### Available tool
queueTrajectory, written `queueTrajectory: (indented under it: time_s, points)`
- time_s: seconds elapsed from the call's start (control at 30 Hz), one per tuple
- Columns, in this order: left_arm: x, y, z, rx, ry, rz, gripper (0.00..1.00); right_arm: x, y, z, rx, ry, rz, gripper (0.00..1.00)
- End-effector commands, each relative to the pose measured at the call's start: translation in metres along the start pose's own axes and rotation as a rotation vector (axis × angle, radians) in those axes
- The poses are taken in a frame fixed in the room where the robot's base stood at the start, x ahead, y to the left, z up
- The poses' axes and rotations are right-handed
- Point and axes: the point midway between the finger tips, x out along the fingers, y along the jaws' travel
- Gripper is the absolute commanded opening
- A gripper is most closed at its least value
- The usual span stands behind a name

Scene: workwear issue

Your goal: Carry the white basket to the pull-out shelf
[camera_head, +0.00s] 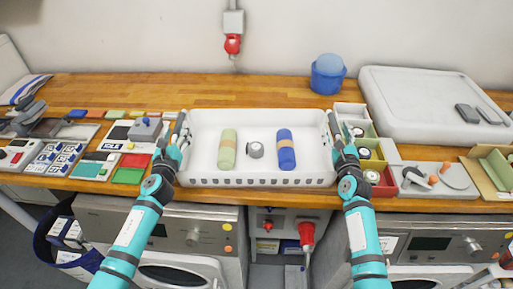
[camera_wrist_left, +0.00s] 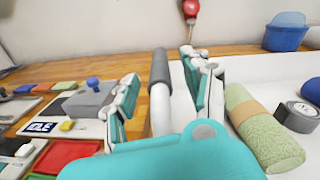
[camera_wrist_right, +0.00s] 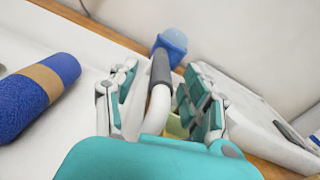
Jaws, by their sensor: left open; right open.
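The white basket (camera_head: 260,181) stands level on the wooden counter. It holds a green towel roll (camera_head: 228,148), a blue towel roll (camera_head: 286,150) and a grey tape roll (camera_head: 255,150). My left gripper (camera_head: 176,136) is open at the basket's left side; in the left wrist view the grey-gripped handle (camera_wrist_left: 159,78) stands between its parted fingers. My right gripper (camera_head: 339,136) is open at the right side; in the right wrist view the other handle (camera_wrist_right: 160,70) is between its fingers. I cannot make out a pull-out shelf in these views.
Left of the basket lie coloured cards and small trays (camera_head: 128,176). At right are small coloured bins (camera_head: 381,183), a grey tray (camera_head: 436,179) and a large white lid (camera_head: 425,100). A blue bucket (camera_head: 327,78) stands behind. Washing machines (camera_head: 190,235) are under the counter.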

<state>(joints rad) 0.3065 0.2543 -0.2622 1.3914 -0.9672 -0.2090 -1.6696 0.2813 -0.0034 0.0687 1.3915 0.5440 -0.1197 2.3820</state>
Motion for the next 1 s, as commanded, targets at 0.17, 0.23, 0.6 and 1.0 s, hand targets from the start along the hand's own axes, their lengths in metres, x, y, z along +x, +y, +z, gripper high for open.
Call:
queueTrajectory:
  time_s: [0.17, 0.23, 0.6, 1.0]
  points:
    - [0.0075, -0.0001, -0.0001, -0.001, 0.001, 0.000, 0.49, 0.0073, -0.0006, -0.0002, 0.000, 0.001, -0.001, 0.49]
    - [0.0078, -0.0001, -0.0003, -0.001, 0.001, 0.000, 0.49, 0.0077, -0.0005, -0.0003, 0.000, 0.001, -0.001, 0.49]
    - [0.0073, -0.0001, -0.0002, -0.001, 0.001, 0.000, 0.24, 0.0073, -0.0004, -0.0001, 0.000, 0.000, -0.001, 0.24]
    - [0.0072, -0.0001, -0.0002, -0.001, 0.001, 0.000, 0.00, 0.0073, -0.0003, 0.0000, 0.000, 0.000, -0.001, 0.00]
